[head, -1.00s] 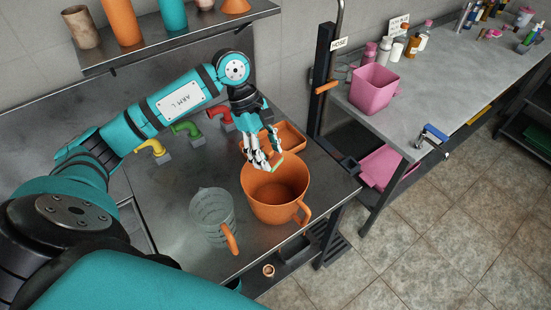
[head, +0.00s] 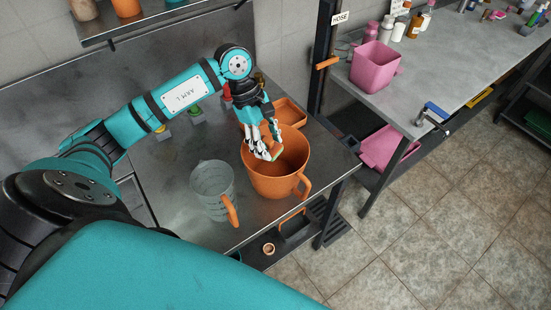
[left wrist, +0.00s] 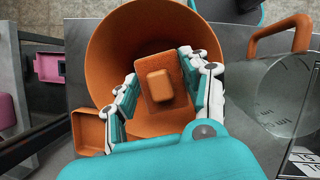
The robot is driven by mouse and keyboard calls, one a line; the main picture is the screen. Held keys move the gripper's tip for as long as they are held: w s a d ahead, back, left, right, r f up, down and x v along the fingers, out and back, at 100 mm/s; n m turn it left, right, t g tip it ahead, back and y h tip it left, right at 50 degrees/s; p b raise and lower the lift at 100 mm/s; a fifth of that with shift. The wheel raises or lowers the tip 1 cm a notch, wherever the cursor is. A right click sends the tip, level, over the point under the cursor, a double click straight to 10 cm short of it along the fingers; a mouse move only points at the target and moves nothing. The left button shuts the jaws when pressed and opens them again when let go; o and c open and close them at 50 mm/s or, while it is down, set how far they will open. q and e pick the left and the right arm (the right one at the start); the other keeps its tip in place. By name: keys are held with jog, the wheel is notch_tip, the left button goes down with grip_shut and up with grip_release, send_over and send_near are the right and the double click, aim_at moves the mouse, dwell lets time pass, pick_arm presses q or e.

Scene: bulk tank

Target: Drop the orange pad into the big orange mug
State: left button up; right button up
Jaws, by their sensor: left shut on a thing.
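The big orange mug (head: 272,184) stands upright on the steel counter, its handle toward the front right. My left gripper (head: 270,152) is over the mug's opening, fingers pointing down. In the left wrist view my left gripper (left wrist: 160,90) is shut on the orange pad (left wrist: 160,70), a rectangular block with a raised middle. The pad is above the mug's opening, with the mug's inner wall (left wrist: 115,50) around it. In the head view only a small part of the pad (head: 277,153) shows beside the fingers. My right gripper is not in view.
A clear measuring jug (head: 212,190) with an orange handle stands left of the mug. An orange tray (head: 291,115) lies behind the mug. A pink bucket (head: 375,68) stands on the grey table at right. Valve handles sit behind my left arm.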

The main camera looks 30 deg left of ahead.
pick_arm(q)
jog(key=o, duration=1.1)
jog(key=shift+w+a+f, duration=0.1)
jog(key=shift+w, duration=0.05)
jog(key=v, duration=1.2)
